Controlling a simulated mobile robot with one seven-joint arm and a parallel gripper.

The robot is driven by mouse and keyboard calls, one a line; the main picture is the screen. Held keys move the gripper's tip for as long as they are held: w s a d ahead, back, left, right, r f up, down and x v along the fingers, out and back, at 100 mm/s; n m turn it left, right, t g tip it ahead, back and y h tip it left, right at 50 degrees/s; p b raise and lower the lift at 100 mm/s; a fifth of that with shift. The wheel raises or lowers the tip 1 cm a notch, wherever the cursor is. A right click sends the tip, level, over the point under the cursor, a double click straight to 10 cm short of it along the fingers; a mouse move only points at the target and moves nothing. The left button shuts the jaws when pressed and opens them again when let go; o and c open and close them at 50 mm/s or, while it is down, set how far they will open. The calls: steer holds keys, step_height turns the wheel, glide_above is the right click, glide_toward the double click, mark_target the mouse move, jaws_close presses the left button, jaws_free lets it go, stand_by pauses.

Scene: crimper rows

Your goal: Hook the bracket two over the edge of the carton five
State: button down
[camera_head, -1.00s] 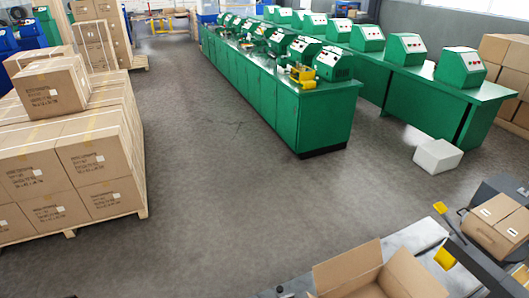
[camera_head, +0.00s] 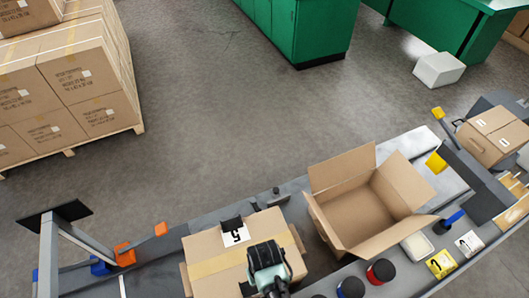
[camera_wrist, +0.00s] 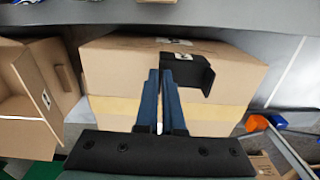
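Carton five (camera_head: 205,277) is a closed brown box with tape and a white 5 label on top, standing on the grey bench. It fills the middle of the wrist view (camera_wrist: 120,72). A small black angled bracket (camera_head: 232,222) is at the carton's far edge beside the label. It shows large in the wrist view (camera_wrist: 195,77), against the carton's upper edge. My gripper (camera_wrist: 161,72) has its two blue fingers nearly together, at one end of the bracket, seemingly pinching it. My gripper's body (camera_head: 268,262) hides part of the carton. Whether the bracket sits fully over the edge is unclear.
An open empty carton (camera_head: 320,207) stands just right of carton five. Black and red round pots (camera_head: 380,271) and a yellow card marked 2 (camera_head: 440,263) lie farther right. A grey post with a dark plate (camera_head: 50,240) and orange blocks (camera_head: 124,253) are at left.

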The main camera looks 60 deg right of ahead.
steer(key=shift+f+b, duration=1.2)
steer(key=shift+f, duration=0.8)
steer(key=c, duration=1)
jaws_free()
steer(key=shift+o, duration=0.2)
step_height(320, 180, up, 13)
